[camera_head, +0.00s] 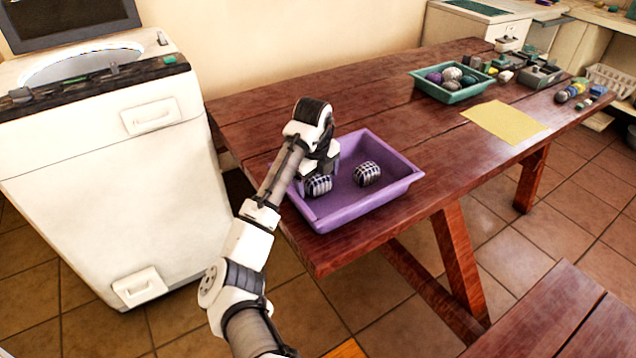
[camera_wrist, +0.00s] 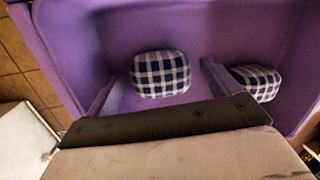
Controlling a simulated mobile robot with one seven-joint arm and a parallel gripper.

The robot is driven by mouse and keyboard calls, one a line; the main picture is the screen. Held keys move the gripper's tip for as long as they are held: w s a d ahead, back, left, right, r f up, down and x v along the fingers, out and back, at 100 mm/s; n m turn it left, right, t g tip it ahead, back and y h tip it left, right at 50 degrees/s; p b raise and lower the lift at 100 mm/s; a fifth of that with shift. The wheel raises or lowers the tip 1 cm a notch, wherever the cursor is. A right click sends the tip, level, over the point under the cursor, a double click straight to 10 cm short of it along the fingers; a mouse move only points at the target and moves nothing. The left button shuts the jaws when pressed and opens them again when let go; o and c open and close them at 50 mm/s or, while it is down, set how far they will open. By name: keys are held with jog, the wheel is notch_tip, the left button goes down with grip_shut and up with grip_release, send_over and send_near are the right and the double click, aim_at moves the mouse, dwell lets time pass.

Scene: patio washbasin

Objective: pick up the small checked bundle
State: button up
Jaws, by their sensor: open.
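Two checked bundles in dark blue and white lie in a purple tray (camera_head: 346,214). The left bundle (camera_head: 318,185) is directly below my gripper (camera_head: 322,168). The right bundle (camera_head: 367,173) lies apart from it, nearer the tray's middle. In the wrist view, one bundle (camera_wrist: 160,74) shows between the two spread fingers of my gripper (camera_wrist: 162,82). The other bundle (camera_wrist: 257,83) is outside the right finger, which partly hides it. My gripper is open and holds nothing. The bundles look alike in size; I cannot tell whether the fingers touch either.
The tray stands on a red-brown wooden table (camera_head: 290,101) near its front left end. A green tray (camera_head: 452,92) with several round items, a yellow sheet (camera_head: 505,121) and small objects lie farther right. A white cabinet (camera_head: 110,180) stands left. The table behind the purple tray is clear.

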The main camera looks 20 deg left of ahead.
jog(key=shift+c, duration=0.4)
jog(key=c, duration=1.1)
jog(key=shift+r, duration=0.1)
jog(key=shift+c, duration=0.2)
